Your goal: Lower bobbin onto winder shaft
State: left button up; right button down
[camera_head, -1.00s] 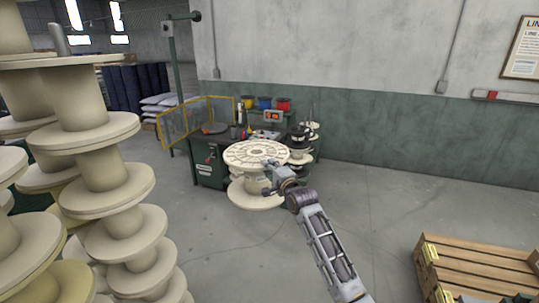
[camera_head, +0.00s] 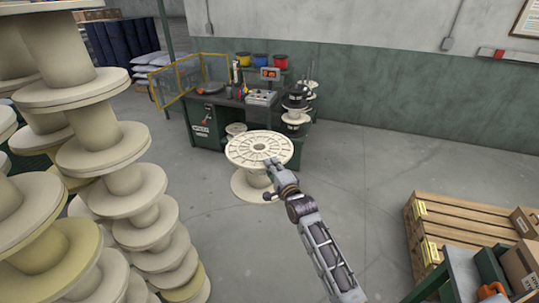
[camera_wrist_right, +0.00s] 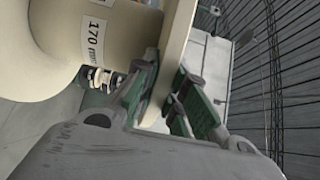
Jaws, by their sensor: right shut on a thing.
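The cream bobbin (camera_head: 258,147) hangs upright in the middle of the head view, its slotted top flange facing up. My right gripper (camera_head: 272,165) is shut on the near edge of that flange. In the right wrist view, the green-padded fingers (camera_wrist_right: 168,95) pinch the flange rim from both sides, and the bobbin's core carries a "170" label (camera_wrist_right: 92,40). The bobbin is in front of the green winder bench (camera_head: 206,128). A dark round plate (camera_head: 211,88) lies on the bench top; I cannot make out a shaft. My left gripper is not in view.
A yellow guard frame (camera_head: 175,84) stands at the bench's left end. Tall stacks of cream spools (camera_head: 115,152) fill the left side. Wooden pallets (camera_head: 462,225) and a green-edged table (camera_head: 455,278) are at the lower right. Open floor lies around the bobbin.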

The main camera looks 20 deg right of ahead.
jog(key=s+d+f+h, duration=0.1)
jog(key=s+f, duration=0.4)
jog(key=s, duration=0.4)
jog(key=s+d+f+m+h, duration=0.1)
jog(key=s+f, duration=0.5)
jog(key=s, duration=0.3)
jog(key=shift+s+f+m+h+b, duration=0.2)
jog(key=shift+s+m+h+b, duration=0.1)
jog(key=shift+b, duration=0.15)
jog(key=shift+w+d, duration=0.1)
